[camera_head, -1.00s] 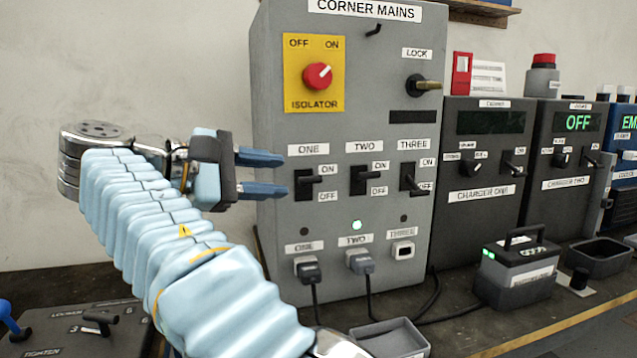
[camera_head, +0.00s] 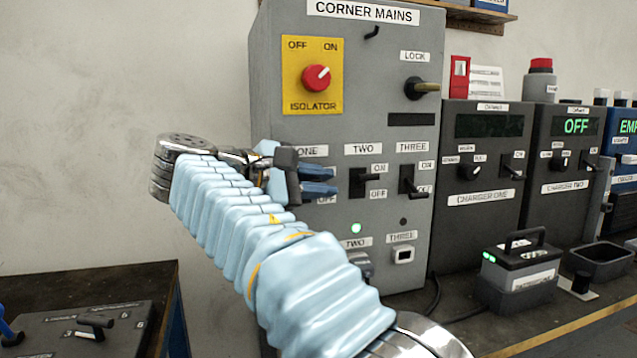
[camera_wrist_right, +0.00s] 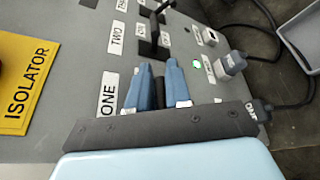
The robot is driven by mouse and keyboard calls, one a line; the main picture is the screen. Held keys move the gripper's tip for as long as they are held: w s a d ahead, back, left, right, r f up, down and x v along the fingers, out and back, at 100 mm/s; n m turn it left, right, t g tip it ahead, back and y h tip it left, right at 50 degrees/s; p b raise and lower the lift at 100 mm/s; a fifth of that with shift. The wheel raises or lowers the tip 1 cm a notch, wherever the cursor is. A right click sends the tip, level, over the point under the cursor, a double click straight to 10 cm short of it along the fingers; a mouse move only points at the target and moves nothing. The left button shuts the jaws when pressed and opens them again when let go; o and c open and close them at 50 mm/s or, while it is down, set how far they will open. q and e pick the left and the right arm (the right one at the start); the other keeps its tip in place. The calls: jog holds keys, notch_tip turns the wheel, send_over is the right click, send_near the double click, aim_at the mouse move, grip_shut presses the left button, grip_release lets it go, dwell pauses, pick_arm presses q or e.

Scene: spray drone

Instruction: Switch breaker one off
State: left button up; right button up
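The grey CORNER MAINS panel (camera_head: 275,60) stands in the middle of the head view. My right gripper (camera_head: 333,180) is at breaker one, below the ONE label (camera_head: 311,151), and hides most of that breaker. In the right wrist view my right gripper (camera_wrist_right: 160,72) has its two blue fingers close together, with the dark lever of breaker one (camera_wrist_right: 160,92) between them. They look closed on it. The lever's on or off position is hidden. My left gripper is out of view.
Breaker two (camera_head: 362,181) and breaker three (camera_head: 408,181) are just right of my fingers. The green lamp (camera_head: 356,228) above socket two is lit. The red isolator knob (camera_head: 317,78) is above. Charger one (camera_head: 482,160) stands to the right.

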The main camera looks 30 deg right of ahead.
grip_shut()
jog(key=shift+f, duration=0.1)
jog(key=shift+f+b, duration=0.3)
jog(key=shift+b, duration=0.4)
notch_tip(320, 180, down, 3)
jog(key=m+h+b, duration=0.1)
jog(key=m+b, duration=0.2)
jog(key=b, duration=0.2)
jog(key=m+t+h+b, duration=0.1)
jog(key=m+b, duration=0.2)
jog(key=b, duration=0.3)
jog(key=shift+s+a, duration=0.1)
jog(key=shift+m+h+b, duration=0.7)
jog(key=shift+m+b, duration=0.7)
jog(key=shift+b, duration=0.15)
jog(key=o, duration=0.5)
grip_release()
